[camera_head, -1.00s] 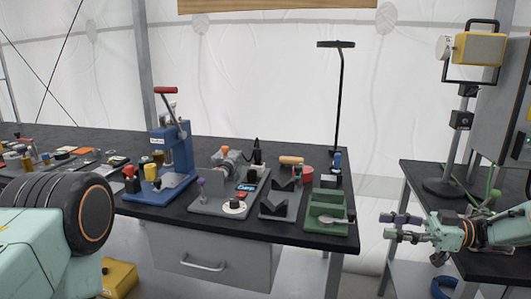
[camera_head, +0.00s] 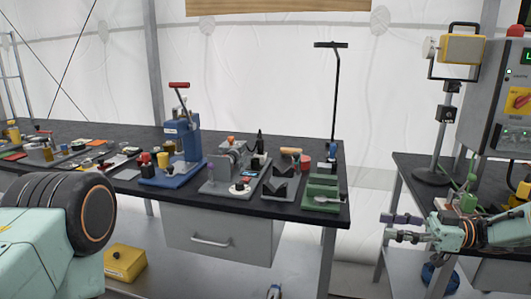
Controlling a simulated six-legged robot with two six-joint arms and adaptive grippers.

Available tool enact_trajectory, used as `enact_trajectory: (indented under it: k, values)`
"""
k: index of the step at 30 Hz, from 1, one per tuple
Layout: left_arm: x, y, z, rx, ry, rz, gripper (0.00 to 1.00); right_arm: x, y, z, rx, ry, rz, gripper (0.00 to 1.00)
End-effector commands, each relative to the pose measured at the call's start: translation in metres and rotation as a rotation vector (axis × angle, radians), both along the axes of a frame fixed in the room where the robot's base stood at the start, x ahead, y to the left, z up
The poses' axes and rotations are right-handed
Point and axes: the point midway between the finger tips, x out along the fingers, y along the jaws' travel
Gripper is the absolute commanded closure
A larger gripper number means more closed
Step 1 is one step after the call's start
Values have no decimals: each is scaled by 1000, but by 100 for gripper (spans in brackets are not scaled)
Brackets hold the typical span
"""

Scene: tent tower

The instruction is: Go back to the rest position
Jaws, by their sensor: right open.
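My right gripper (camera_head: 392,227) is at the lower right, pointing left, with its two fingers apart and nothing between them. It is in front of the right-hand table, beside the gap between the two tables. My left gripper is not in view; a pale green and black part of my own body fills the lower left. The black workbench (camera_head: 228,210) stands ahead with tools on its top, and neither gripper touches it.
A blue lever press (camera_head: 183,145), a grey fixture (camera_head: 230,170) and a green tray (camera_head: 322,193) stand on the workbench. A yellow work lamp (camera_head: 474,49) and a grey control cabinet (camera_head: 505,95) are at the right. A yellow box (camera_head: 125,262) lies below the bench.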

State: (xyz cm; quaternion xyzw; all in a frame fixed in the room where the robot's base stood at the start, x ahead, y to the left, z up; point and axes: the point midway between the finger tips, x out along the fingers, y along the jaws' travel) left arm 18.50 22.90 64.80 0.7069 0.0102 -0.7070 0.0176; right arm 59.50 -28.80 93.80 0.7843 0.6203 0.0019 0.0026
Motion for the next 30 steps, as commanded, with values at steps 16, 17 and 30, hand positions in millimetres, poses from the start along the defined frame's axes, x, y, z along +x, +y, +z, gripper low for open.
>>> enact_trajectory:
  k: [16,17,30]
  values:
    - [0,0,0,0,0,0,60,52,-8,-27,5,-107,-367,56]
    - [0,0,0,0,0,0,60,54,-7,-32,8,-99,-400,56]
    - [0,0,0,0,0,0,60,-8,25,-205,-189,433,-951,56]
